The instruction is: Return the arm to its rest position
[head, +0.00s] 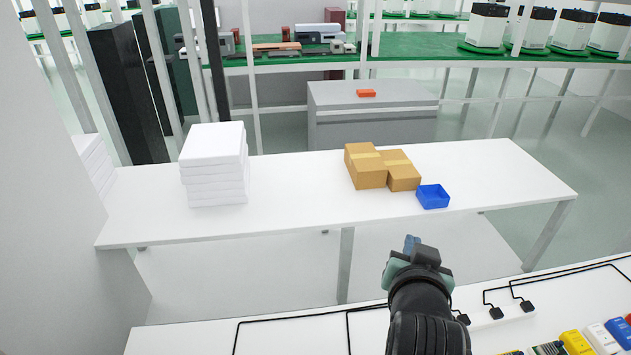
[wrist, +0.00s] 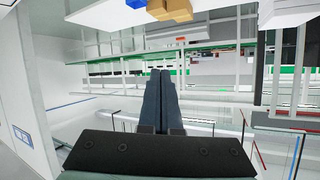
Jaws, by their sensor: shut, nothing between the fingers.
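My gripper (head: 411,242) is at the end of my black arm in the lower right of the head view. It is held in the air over the gap between the near white table and the far white table, pointing away from me. In the wrist view my gripper's two dark fingers (wrist: 160,72) lie side by side, shut, with nothing between them. No object is in contact with the fingers.
The far white table (head: 300,215) holds a stack of white boxes (head: 214,165), cardboard boxes (head: 367,168) and a blue bin (head: 433,197). On the near table (head: 200,340), black cables, a power strip (head: 497,312) and small coloured items (head: 577,343) lie at the right.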

